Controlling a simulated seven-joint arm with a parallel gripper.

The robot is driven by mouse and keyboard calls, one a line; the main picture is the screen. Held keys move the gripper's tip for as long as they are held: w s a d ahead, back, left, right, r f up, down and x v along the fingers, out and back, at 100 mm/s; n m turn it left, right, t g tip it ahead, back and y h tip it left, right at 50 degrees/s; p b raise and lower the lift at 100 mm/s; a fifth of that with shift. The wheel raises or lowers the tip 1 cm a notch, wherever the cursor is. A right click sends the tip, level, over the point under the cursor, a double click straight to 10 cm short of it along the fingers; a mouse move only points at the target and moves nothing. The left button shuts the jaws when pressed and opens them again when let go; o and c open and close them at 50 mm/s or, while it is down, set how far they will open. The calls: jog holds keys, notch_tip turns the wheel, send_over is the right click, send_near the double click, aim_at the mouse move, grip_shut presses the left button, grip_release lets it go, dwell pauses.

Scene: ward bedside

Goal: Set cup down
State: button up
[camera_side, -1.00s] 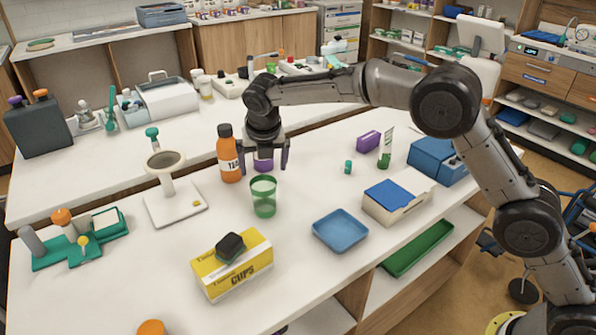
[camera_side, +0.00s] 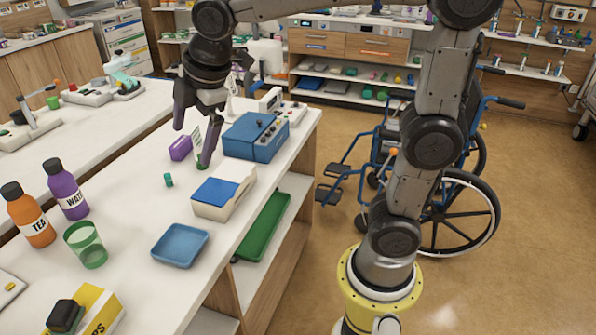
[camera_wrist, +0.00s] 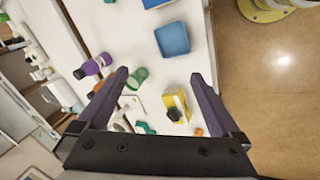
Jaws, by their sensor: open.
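The green see-through cup (camera_side: 86,245) stands upright on the white counter (camera_side: 135,250) in the side view, in front of the bottles. It also shows in the wrist view (camera_wrist: 138,78), near the tip of the left finger in that picture. My gripper (camera_side: 192,147) is open and empty, raised above the counter's far part, well away from the cup. In the side view its fingers overlap the purple box (camera_side: 181,148) and a white-green tube (camera_side: 196,137). In the wrist view the jaws (camera_wrist: 160,74) are spread wide with nothing held.
An orange TEA bottle (camera_side: 31,218) and a purple WATER bottle (camera_side: 66,190) stand close to the cup. A blue tray (camera_side: 180,246), a white box with a blue top (camera_side: 222,192), a blue device (camera_side: 254,137) and a yellow cups box (camera_side: 98,311) are nearby. Bare counter lies right of the cup.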

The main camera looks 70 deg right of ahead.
jog(key=s+d+f+m, duration=0.1)
jog(key=s+f+m, duration=0.2)
jog(key=s+m, duration=0.3)
jog(key=s+d+f+m, duration=0.2)
jog(key=s+m, duration=0.5)
jog(key=s, duration=0.6)
jog(key=shift+s+d+f+t+y, duration=0.2)
jog(key=shift+s+f+t+y, duration=0.1)
jog(key=shift+f+t, duration=0.15)
